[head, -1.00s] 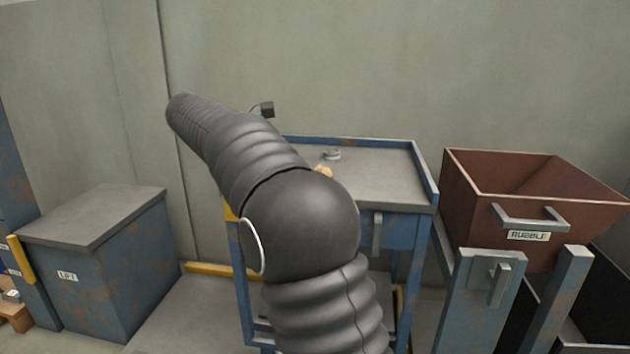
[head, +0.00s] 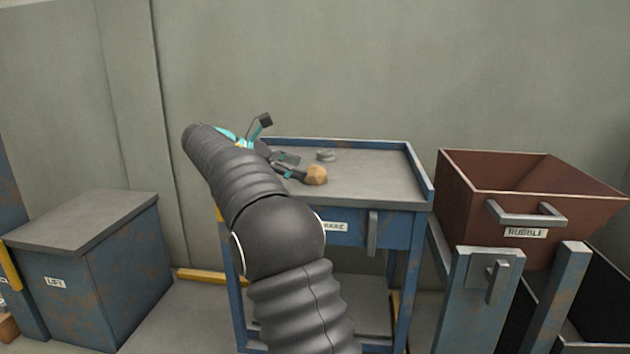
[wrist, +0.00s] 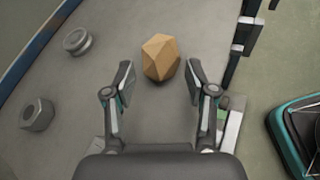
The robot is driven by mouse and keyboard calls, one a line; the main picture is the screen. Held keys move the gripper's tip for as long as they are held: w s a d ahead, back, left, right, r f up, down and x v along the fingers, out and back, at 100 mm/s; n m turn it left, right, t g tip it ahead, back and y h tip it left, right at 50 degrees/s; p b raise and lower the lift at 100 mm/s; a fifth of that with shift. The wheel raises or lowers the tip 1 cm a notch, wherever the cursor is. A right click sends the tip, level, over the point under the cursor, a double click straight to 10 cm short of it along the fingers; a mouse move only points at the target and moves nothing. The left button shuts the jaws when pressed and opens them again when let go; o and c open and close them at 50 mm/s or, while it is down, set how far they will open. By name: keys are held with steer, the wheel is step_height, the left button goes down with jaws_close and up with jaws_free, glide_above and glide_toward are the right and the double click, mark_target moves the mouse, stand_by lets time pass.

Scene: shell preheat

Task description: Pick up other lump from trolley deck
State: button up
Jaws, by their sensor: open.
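A tan, faceted lump (head: 316,175) lies on the grey deck of the blue trolley (head: 375,183). My gripper (head: 290,168) is low over the deck, just left of the lump. In the wrist view the lump (wrist: 161,58) sits ahead of my gripper (wrist: 158,88), roughly centred between the two fingertips and slightly beyond them. The fingers are spread apart with nothing between them. My arm hides the left part of the trolley in the head view.
A grey ring-shaped part (wrist: 77,41) and a grey hex nut (wrist: 38,114) lie on the deck left of the lump. A brown RUBBLE bin (head: 530,200) stands right of the trolley. A blue LIFT cabinet (head: 85,270) stands at left. The deck's right side is clear.

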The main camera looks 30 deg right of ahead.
mark_target(309, 171)
steer(key=shift+b+x, duration=1)
steer(key=shift+x, duration=1.8)
steer(key=shift+s, duration=0.1)
steer(key=c, duration=0.8)
